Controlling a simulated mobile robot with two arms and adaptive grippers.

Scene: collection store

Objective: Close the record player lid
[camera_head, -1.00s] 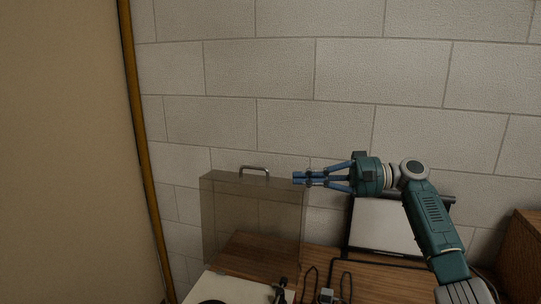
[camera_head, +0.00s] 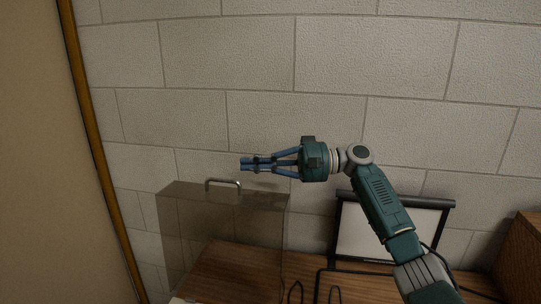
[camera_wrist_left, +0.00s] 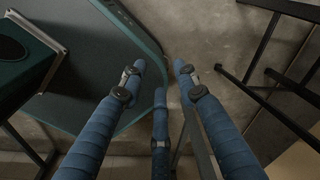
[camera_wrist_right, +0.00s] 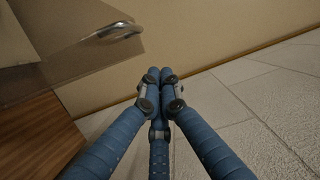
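The record player lid (camera_head: 240,225) is a smoky see-through cover standing upright. A metal handle (camera_head: 223,182) sits on its top edge. My right gripper (camera_head: 246,163) is above and slightly right of the handle, apart from it, fingers pointing left. Its fingertips are together with nothing between them. In the right wrist view the handle (camera_wrist_right: 117,30) is at upper left, beside the fingers (camera_wrist_right: 160,75). The record player body is almost wholly below the head view's edge. My left gripper (camera_wrist_left: 160,75) shows only in the left wrist view, with fingers apart and empty.
A light stone block wall (camera_head: 300,90) is close behind the lid. A framed white panel (camera_head: 385,230) stands right of the lid on a wooden surface (camera_head: 240,265), with dark cables near the front. A wooden box (camera_head: 525,250) is at far right. A yellow-brown pole (camera_head: 90,130) stands left.

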